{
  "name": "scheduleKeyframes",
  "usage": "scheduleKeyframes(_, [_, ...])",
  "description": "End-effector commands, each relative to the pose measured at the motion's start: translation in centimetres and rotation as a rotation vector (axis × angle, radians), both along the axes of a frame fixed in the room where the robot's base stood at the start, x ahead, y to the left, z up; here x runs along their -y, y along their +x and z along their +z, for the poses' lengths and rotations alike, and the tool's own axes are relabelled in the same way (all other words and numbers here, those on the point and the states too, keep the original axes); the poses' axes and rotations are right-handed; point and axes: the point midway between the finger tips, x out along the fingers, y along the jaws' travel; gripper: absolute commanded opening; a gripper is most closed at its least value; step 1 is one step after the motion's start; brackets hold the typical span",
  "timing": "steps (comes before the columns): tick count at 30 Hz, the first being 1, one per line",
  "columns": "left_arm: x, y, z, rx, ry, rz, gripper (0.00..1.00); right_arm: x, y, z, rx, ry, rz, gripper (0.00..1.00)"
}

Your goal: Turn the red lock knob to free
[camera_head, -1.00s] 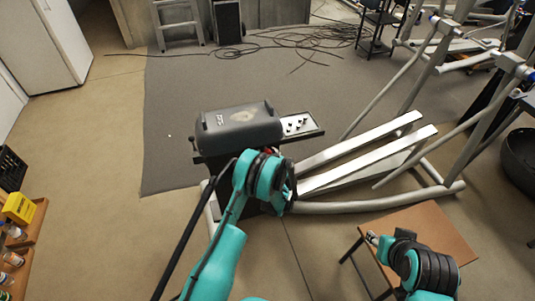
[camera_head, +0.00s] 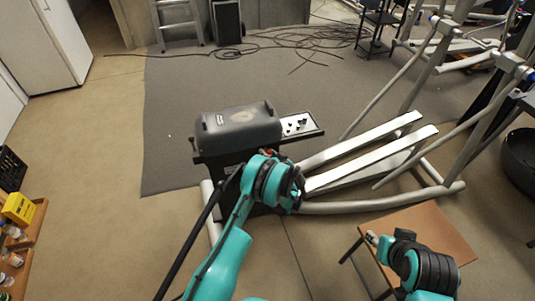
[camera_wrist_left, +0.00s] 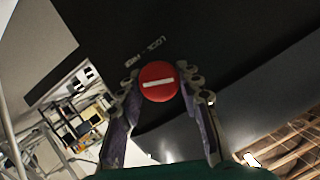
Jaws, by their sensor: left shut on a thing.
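The red lock knob (camera_wrist_left: 158,74), round with a white bar, sits on the dark face of the machine in the left wrist view. Its bar lies almost level in that picture, its right end slightly higher. Pale lettering is printed beside the knob, only partly legible. My left gripper (camera_wrist_left: 159,89) is shut on the knob, one finger on each side. In the head view a small bit of red (camera_head: 267,152) shows above my left wrist, which hides most of the gripper. My right gripper (camera_head: 373,239) is far from the knob, over a small brown table; its jaws are too small to read.
The elliptical's dark housing (camera_head: 240,128) has a side tray with small parts (camera_head: 301,125). Its pale foot rails (camera_head: 370,150) extend right. The brown table (camera_head: 440,226) stands front right. Cables (camera_head: 300,38) lie on the mat behind.

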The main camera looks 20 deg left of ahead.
Motion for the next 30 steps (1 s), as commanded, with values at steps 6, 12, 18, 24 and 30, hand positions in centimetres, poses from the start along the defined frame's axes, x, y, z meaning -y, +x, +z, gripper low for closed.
scheduleKeyframes(6, [0.09, 0.07, -0.04, -0.072, 0.108, -0.001, 0.06, 0.0, 0.0, 0.0, 0.0, 0.0, 0.0, 0.4])
scheduleKeyframes(12, [0.08, 0.08, -0.05, -0.113, 0.169, -0.001, 0.06, 0.0, 0.0, 0.0, 0.0, 0.0, 0.0, 0.4])
scheduleKeyframes(18, [0.08, 0.05, -0.06, -0.129, 0.19, -0.001, 0.06, 0.0, 0.0, 0.0, 0.0, 0.0, 0.0, 0.4])
scheduleKeyframes(24, [0.08, 0.05, -0.06, -0.13, 0.192, -0.001, 0.06, 0.0, 0.0, 0.0, 0.0, 0.0, 0.0, 0.4])
scheduleKeyframes(30, [0.08, 0.06, -0.06, -0.13, 0.192, -0.001, 0.48, 0.0, 0.0, 0.0, 0.0, 0.0, 0.0, 0.4])
